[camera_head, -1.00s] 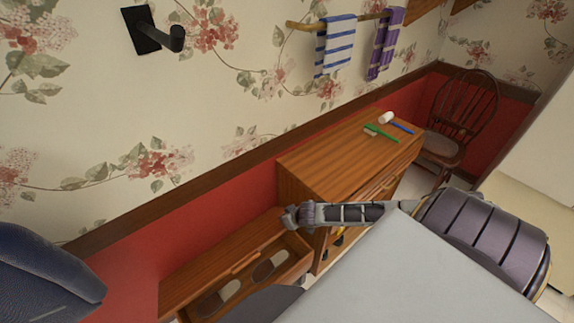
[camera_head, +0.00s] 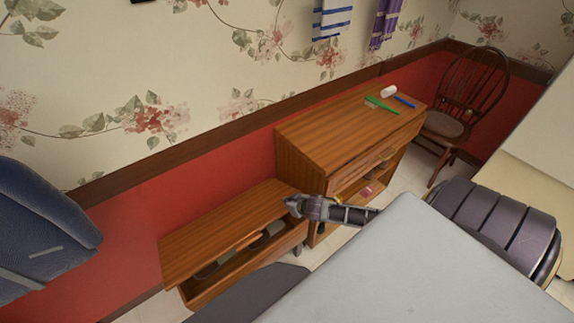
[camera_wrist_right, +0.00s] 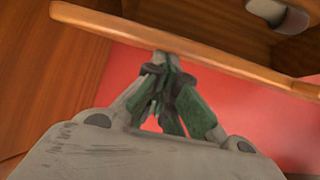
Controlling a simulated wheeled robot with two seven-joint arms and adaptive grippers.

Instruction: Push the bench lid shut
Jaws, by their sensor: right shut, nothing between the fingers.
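The low wooden bench (camera_head: 215,293) stands against the red lower wall at bottom left. Its lid (camera_head: 215,232) is partly open and slopes over the box, with a gap along the front. Rounded objects (camera_head: 262,243) show inside. My right gripper (camera_head: 293,205) is shut and empty by the lid's right end, beside the desk. In the right wrist view the closed fingers (camera_wrist_right: 165,65) meet or overlap a wooden board's edge; I cannot tell if they touch it. My left gripper is not in view.
A wooden desk (camera_head: 335,135) adjoins the bench's right end, with a green brush (camera_head: 381,104), a blue item (camera_head: 405,101) and a white cylinder (camera_head: 388,91) on top. A dark chair (camera_head: 462,100) stands beyond. A dark blue textured object (camera_head: 40,225) fills the left edge.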

